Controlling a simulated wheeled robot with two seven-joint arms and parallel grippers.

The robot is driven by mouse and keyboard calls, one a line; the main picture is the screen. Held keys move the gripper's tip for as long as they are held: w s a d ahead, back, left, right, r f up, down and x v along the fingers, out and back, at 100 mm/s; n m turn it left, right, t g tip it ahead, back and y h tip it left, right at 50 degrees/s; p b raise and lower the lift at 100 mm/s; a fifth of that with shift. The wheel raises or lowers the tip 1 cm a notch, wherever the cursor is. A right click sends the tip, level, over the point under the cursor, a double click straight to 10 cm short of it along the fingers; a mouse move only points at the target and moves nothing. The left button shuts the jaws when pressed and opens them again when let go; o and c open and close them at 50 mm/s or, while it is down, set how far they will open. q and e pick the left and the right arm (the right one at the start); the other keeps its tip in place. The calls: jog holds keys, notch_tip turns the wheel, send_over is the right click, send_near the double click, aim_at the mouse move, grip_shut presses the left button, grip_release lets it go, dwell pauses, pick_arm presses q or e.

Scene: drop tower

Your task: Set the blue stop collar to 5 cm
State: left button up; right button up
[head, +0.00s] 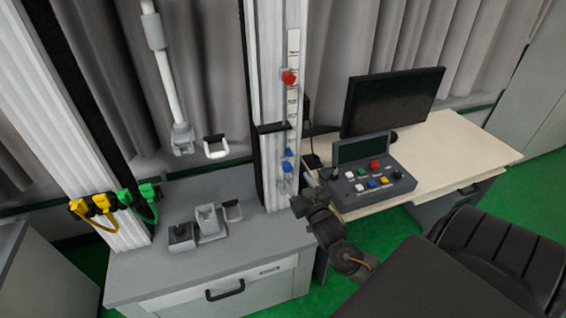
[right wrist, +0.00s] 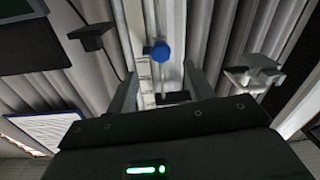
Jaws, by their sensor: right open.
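The blue stop collar shows as blue parts (head: 288,167) low on the right-hand grey column (head: 264,60) in the head view, below a dark bracket (head: 272,128). In the right wrist view a round blue knob (right wrist: 157,50) stands out from the column, beside a white scale strip (right wrist: 144,72). The scale's marks are too small to read. My right gripper (right wrist: 160,76) is open and empty, its fingers to the left and right of the knob's line and the knob a little beyond the tips. My left gripper is not in view.
A red knob (head: 289,77) sits higher on the same column. A control box (head: 372,183) and monitor (head: 391,100) stand on the desk at right. A grey cabinet (head: 140,283) with small fixtures lies at left. Green and yellow clips (head: 127,198) hang on the left column.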

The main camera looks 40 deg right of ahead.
aim_at(285, 163)
jog(key=p+x, duration=0.2)
jog(key=x, duration=0.7)
jog(key=shift+w, duration=0.25)
jog(key=shift+w+d+f+p, duration=0.2)
jog(key=shift+w+p, duration=0.15)
jog(key=shift+w, duration=0.3)
jog(key=shift+r, duration=0.1)
jog(key=shift+c, duration=0.3)
grip_shut()
